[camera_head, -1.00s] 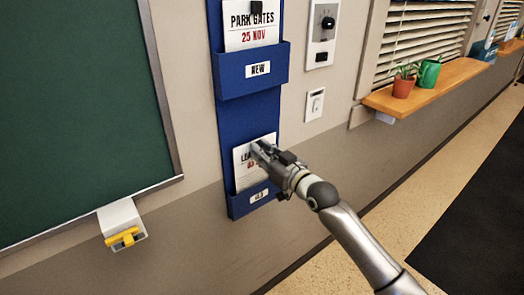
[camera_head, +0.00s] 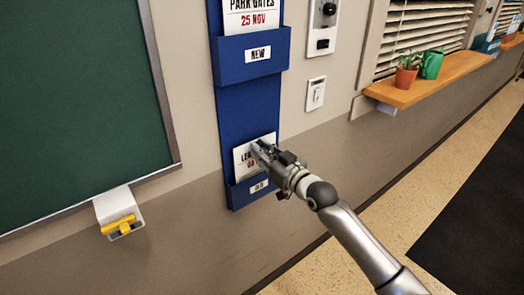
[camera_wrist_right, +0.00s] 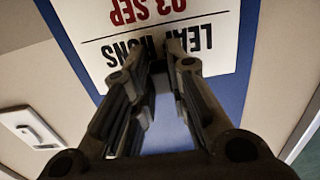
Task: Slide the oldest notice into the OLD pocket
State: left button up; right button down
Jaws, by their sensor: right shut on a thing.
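The notice reading "LEAF ... 03 SEP" (camera_head: 242,168) is a white card at the lower pocket of the blue wall board. In the head view its lower edge looks hidden behind the front of the OLD pocket (camera_head: 238,197), and its upper part stands above the rim. My right gripper (camera_head: 259,149) is shut on the notice near its upper part. In the right wrist view the notice (camera_wrist_right: 215,22) shows upside down at my fingertips (camera_wrist_right: 163,47); the fingers cover part of its text. My left gripper is out of view.
Above, the NEW pocket (camera_head: 230,62) holds the "PARK GATES 25 NOV" notice (camera_head: 252,14). A green chalkboard (camera_head: 75,95) and a small holder with a yellow item (camera_head: 119,226) are on the left. A wooden shelf (camera_head: 425,83) with a potted plant juts out at right.

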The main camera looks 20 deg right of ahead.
dwell(0.4)
jog(key=c, duration=1.3)
grip_release()
